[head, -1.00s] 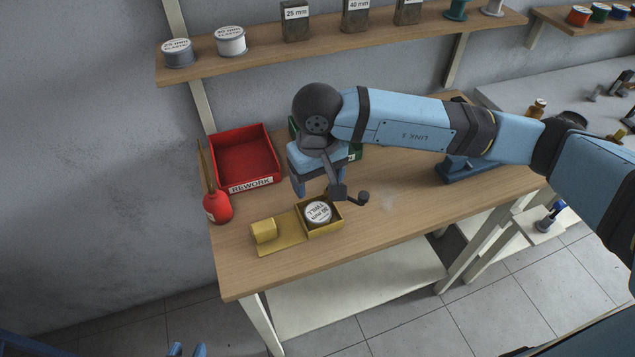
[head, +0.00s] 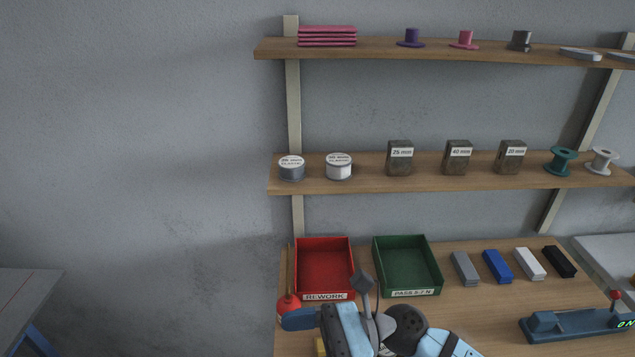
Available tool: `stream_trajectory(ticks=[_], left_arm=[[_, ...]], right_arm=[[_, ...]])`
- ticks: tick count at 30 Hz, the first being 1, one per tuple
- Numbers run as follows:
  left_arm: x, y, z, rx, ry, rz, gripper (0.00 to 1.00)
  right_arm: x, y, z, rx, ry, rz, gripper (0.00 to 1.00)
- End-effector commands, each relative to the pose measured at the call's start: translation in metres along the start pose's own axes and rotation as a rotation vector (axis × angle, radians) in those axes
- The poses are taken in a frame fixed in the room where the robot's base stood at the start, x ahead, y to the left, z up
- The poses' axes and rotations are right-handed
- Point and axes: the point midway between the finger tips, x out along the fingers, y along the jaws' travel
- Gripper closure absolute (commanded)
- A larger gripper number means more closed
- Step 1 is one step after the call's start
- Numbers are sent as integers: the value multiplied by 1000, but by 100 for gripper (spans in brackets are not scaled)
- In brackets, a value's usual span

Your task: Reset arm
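My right arm rises from the bottom edge in the head view. No held object shows. A small piece of the yellow box (head: 320,347) peeks out beside the gripper; the rest is hidden or out of frame. My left gripper is not in view.
A green PASS tray (head: 408,292), several coloured blocks (head: 498,266) and a blue device with a red knob (head: 572,322) stand on the bench. Two shelves (head: 480,177) with spools, tins and blocks hang above. Another table (head: 25,300) is at the left edge.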

Motion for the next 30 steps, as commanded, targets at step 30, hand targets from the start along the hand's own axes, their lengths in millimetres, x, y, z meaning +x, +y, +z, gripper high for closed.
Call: stream_trajectory(ticks=[30], left_arm=[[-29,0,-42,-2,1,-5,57]], right_arm=[[-228,93,-222,-2007,1918,629,27]])
